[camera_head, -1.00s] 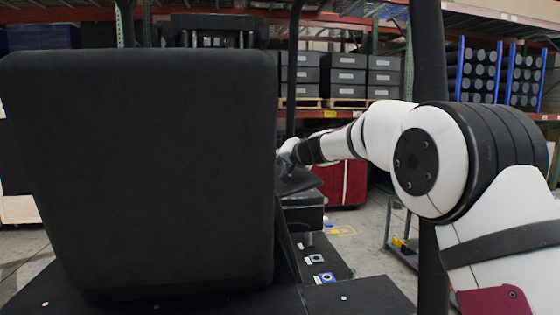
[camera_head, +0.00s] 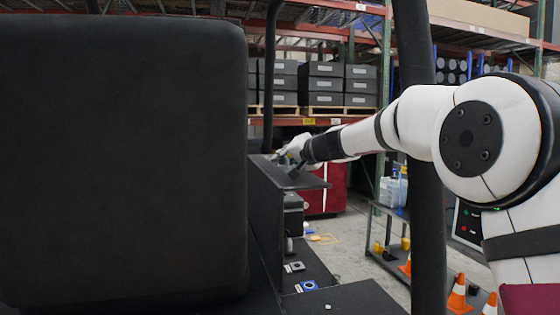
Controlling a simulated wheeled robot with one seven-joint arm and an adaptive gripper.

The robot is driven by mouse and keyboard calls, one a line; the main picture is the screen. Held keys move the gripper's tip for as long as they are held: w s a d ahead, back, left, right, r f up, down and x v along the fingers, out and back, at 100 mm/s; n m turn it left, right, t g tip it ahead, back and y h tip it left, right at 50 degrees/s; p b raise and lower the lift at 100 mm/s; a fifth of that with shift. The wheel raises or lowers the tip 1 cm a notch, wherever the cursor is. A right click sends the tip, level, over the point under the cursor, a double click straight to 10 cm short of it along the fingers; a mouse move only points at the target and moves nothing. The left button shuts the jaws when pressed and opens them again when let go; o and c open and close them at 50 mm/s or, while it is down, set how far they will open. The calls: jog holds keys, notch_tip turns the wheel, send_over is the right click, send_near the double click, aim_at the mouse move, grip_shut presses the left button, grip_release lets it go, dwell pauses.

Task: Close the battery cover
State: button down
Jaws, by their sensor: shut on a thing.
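A dark flat panel, seemingly the battery cover (camera_head: 310,182), shows beyond the black seat-like block, at the middle of the head view. Its top lies nearly flat, and a dark upright side (camera_head: 266,215) drops below it. My gripper (camera_head: 291,162) is at the far end of my white arm, which reaches in from the right. It is shut on the battery cover, at its upper side. The fingertips are small and dark, so the exact contact is hard to see. The black block hides the cover's left part.
The large black block (camera_head: 120,160) fills the left of the view. A dark upright post (camera_head: 412,160) stands near my arm. A grey cart (camera_head: 385,208) and orange cones (camera_head: 458,295) stand at the right. Shelves with dark totes (camera_head: 322,85) are behind. Some grey floor is clear.

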jog(key=c, duration=1.7)
grip_release()
jog(key=shift+r, duration=0.15)
notch_tip(320, 180, up, 10)
jog(key=shift+f, duration=0.1)
